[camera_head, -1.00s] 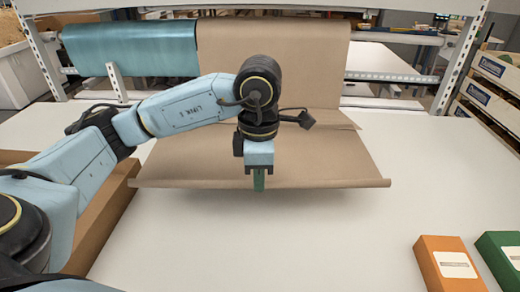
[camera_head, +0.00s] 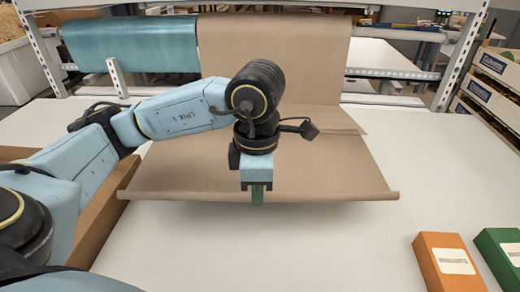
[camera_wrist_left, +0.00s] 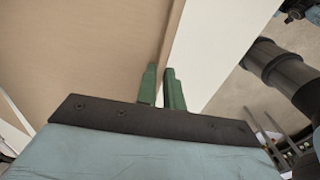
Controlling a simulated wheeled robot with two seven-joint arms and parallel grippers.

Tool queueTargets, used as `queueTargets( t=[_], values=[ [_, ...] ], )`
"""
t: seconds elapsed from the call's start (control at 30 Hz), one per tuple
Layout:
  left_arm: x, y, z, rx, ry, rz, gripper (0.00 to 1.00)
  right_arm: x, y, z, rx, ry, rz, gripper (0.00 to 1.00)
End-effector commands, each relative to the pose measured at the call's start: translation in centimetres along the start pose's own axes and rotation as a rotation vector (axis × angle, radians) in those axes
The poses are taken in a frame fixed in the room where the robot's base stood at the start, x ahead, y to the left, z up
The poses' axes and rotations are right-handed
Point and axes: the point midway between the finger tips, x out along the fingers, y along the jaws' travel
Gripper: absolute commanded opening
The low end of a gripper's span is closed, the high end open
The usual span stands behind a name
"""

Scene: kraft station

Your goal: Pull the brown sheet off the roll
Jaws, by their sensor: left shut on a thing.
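The brown sheet (camera_head: 330,165) hangs down from the brown roll (camera_head: 300,50) at the back and runs forward over the white table, with its front edge slightly curled. My left gripper (camera_head: 257,198) is at the middle of that front edge, fingers pointing down. In the left wrist view the green fingers (camera_wrist_left: 163,88) are at the sheet's edge (camera_wrist_left: 172,35), shut on it. The wrist hides part of the sheet in the head view. My right gripper is not in view.
A teal roll (camera_head: 130,48) hangs beside the brown one. An open cardboard box (camera_head: 105,225) stands at the left, close to the sheet. An orange box (camera_head: 446,262) and a green box (camera_head: 500,250) lie at the front right. The table (camera_head: 340,245) before the sheet is clear.

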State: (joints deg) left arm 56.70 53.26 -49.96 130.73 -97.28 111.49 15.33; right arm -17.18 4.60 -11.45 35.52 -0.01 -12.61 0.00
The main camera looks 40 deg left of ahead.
Motion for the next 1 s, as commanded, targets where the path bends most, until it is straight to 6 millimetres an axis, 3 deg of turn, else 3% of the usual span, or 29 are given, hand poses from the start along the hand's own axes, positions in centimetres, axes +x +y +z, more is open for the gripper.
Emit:
queueTargets(
  t=[0.27,1.0],
  values=[
    [0.0,-0.3,0.0,0.002,0.0,0.0,0.0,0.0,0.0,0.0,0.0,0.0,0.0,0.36],
    [-0.4,-4.9,-0.4,0.001,0.001,-0.001,0.0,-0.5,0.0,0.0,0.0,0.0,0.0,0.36]
  ],
)
